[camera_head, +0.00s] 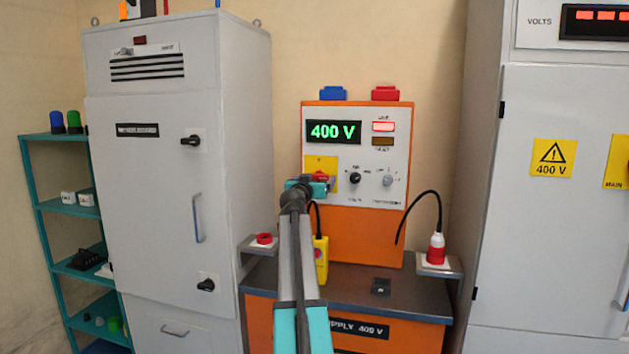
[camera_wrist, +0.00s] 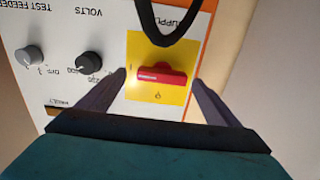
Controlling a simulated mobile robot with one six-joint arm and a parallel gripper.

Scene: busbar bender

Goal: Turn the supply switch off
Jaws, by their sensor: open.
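The supply switch (camera_wrist: 172,75) is a red handle on a yellow plate (camera_wrist: 147,48). In the wrist view, which is upside down, the handle lies level, its white line toward the left. A small mark shows left of it and a round one below. In the head view the red handle (camera_head: 320,175) shows on the orange supply unit's front panel, partly hidden by my gripper (camera_head: 308,186). My gripper is open, with one finger on each side of the handle in the wrist view (camera_wrist: 160,82). I cannot tell whether the fingers touch it. The green display (camera_head: 334,132) reads 400 V.
A black cable (camera_wrist: 170,38) loops past the plate. A lit red lamp (camera_head: 383,127) is above. A yellow box (camera_head: 321,262) hangs below. Grey cabinets (camera_head: 240,130) stand on both sides.

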